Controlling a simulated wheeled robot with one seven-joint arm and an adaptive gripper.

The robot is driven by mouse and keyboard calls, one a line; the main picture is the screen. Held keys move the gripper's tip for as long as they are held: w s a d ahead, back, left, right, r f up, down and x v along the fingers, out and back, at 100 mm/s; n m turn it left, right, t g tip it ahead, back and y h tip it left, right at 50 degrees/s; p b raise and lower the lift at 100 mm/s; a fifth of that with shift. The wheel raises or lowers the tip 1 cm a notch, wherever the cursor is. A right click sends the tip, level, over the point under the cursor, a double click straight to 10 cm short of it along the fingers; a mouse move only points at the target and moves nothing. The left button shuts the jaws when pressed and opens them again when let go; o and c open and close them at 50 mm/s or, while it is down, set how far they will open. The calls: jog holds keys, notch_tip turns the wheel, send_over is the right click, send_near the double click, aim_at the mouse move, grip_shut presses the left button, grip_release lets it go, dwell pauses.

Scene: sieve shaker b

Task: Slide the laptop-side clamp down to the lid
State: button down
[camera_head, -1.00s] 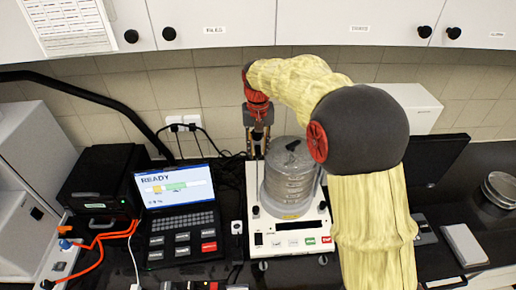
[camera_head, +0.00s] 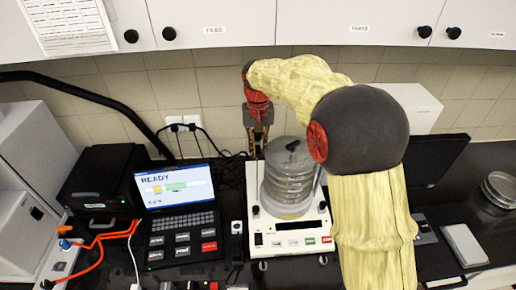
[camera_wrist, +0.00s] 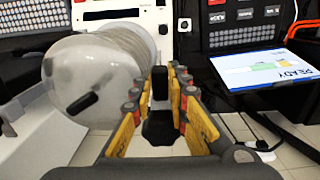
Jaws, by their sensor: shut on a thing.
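My gripper (camera_head: 257,148) points down at the laptop side of the sieve stack (camera_head: 287,188), near the top of the shaker's left rod. In the wrist view, my gripper (camera_wrist: 162,95) has its fingers on both sides of the black laptop-side clamp (camera_wrist: 159,84) and is shut on it. The grey round lid (camera_head: 290,153) tops the stack; in the wrist view the lid (camera_wrist: 95,75) is beside the fingers, with a dark handle on it. The exact gap between clamp and lid cannot be told. The shaker base (camera_head: 285,240) is white.
The laptop (camera_head: 178,205) stands open to the left, its screen reading READY, with a black box (camera_head: 100,185) beyond it. Cables run between them and the shaker. Wall cupboards (camera_head: 340,22) hang above. My arm covers part of the right side.

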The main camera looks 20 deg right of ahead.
notch_tip(320, 180, down, 4)
jog(key=shift+r+b, duration=0.1)
jog(key=shift+b, duration=0.75)
jog(key=shift+r, duration=0.1)
jog(key=c, duration=1.7)
grip_release()
notch_tip(320, 180, up, 12)
jog(key=shift+c, duration=0.2)
